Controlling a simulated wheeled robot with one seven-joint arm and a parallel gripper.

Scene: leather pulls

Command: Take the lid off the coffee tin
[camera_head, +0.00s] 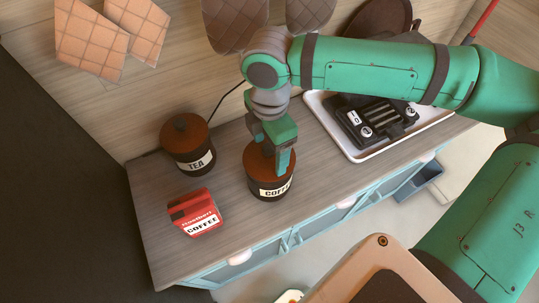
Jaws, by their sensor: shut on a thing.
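The coffee tin (273,192) is a dark round canister with a cream label. It stands upright on the wooden counter (225,230). Its reddish-brown lid (257,162) sits on top of it, seen partly behind my gripper. My gripper (278,165) is over the tin, pointing down, and shut on the lid. The grip point between the fingers is hidden by the near finger, and I cannot tell if the lid has lifted at all.
A tea tin (194,161) with a brown lid stands to the left. A red coffee packet (196,212) is at the front left. A white tray (350,152) holding a dark appliance (376,118) is at the right. Bare counter lies between the packet and the coffee tin.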

